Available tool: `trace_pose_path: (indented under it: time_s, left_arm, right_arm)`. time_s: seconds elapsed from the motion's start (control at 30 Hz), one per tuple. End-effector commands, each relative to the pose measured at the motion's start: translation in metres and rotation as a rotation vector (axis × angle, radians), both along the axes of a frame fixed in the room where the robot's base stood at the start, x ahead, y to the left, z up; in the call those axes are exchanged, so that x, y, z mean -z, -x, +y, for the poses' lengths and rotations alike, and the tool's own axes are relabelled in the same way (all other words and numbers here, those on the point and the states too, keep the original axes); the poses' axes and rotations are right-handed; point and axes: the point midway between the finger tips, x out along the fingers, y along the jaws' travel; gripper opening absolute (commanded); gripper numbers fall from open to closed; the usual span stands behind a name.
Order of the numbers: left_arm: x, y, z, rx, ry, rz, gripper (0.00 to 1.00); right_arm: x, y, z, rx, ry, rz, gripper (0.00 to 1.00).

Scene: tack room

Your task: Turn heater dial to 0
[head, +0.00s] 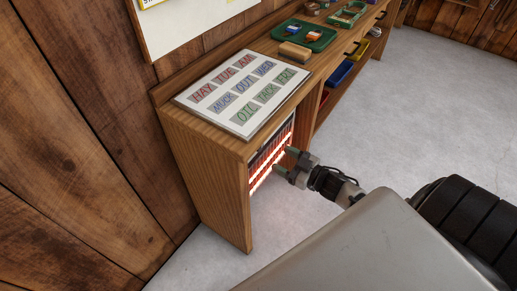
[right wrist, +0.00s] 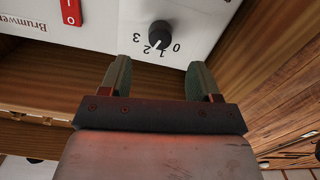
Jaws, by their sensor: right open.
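The heater (head: 272,153) glows orange-red inside the open bay under the end of the wooden bench in the head view. In the right wrist view its white panel (right wrist: 205,22) appears upside down. The black heater dial (right wrist: 160,34) is on it with the numbers 0 to 3 around it. The dial's white mark seems to point around 1 to 2, not at 0. My right gripper (head: 283,161) is open in front of the heater; in the right wrist view its two fingers (right wrist: 158,70) are apart, with the dial beyond the gap between them, apparently untouched. My left gripper is not in view.
A red switch (right wrist: 71,12) is beside the dial on the panel. The wooden bench (head: 205,180) side encloses the heater. A lettered board (head: 243,92) and a green tray (head: 305,35) lie on top. Open floor (head: 410,110) lies to the right.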

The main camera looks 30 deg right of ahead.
Motion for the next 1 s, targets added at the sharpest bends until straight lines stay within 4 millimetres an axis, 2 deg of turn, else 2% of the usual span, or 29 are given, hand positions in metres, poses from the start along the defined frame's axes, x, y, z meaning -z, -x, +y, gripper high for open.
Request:
trace_pose_path:
  time_s: [0.1, 0.27, 0.4, 0.57, 0.83, 1.0]
  left_arm:
    - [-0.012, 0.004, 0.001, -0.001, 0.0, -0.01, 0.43]
    - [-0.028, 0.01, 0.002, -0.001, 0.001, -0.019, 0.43]
    - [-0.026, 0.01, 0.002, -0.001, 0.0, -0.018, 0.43]
    - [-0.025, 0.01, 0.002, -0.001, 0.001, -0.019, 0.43]
    - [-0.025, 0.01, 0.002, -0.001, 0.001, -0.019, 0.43]
    - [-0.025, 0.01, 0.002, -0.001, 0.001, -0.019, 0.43]
  right_arm:
    - [0.001, -0.024, 0.01, 0.0, -0.002, -0.005, 0.62]
    - [0.001, -0.05, 0.021, 0.0, -0.002, -0.004, 0.62]
    - [0.0, -0.066, 0.028, -0.001, -0.002, -0.004, 0.62]
    - [0.0, -0.074, 0.031, 0.0, -0.002, -0.001, 0.62]
    - [0.0, -0.075, 0.032, -0.001, -0.001, 0.0, 0.62]
    - [0.0, -0.075, 0.032, -0.001, -0.002, -0.001, 0.36]
